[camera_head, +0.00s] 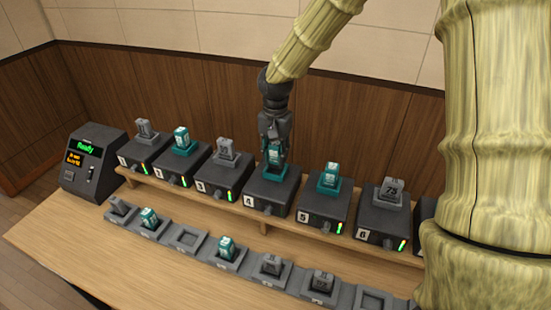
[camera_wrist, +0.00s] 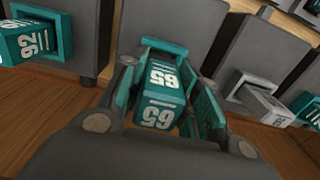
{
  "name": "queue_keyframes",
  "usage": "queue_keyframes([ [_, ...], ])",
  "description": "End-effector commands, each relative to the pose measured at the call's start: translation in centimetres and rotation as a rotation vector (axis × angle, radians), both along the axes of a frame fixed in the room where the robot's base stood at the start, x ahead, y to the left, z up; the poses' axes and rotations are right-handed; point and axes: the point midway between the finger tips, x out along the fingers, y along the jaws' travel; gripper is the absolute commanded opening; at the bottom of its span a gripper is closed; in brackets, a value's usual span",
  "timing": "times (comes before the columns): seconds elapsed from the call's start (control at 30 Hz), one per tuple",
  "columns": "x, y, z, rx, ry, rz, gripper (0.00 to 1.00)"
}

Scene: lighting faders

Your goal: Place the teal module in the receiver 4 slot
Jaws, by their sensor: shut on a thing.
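My gripper (camera_head: 274,158) points down over the receiver 4 box (camera_head: 262,196) and is shut on the teal module (camera_head: 274,154). The wrist view shows the module (camera_wrist: 160,92), marked 65, between the two fingers of my gripper (camera_wrist: 163,105). The box has a teal-rimmed slot (camera_head: 271,172); the rim also shows in the wrist view (camera_wrist: 165,45), just beyond the module. The module is upright and its lower end is at or in the slot. I cannot tell how deep it sits. No lit indicator shows on this box.
Receiver 3 (camera_head: 215,182), with a grey module, and receiver 5 (camera_head: 322,212), with a teal module, stand close on either side. A row of trays (camera_head: 187,241) with several modules lies in front. A status box reading Ready (camera_head: 92,160) stands at the left.

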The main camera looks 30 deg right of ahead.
Motion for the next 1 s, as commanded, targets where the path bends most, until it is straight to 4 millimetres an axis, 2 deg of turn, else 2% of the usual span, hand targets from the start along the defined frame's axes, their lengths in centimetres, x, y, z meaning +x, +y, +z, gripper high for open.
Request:
queue_keyframes([
  [0.23,0.5,-0.4,-0.5,0.000,0.001,0.001,0.07],
  [0.6,0.5,-0.3,-3.5,0.001,0.001,0.000,0.07],
  [1.0,0.5,-0.3,-4.0,0.000,0.000,0.001,0.07],
])
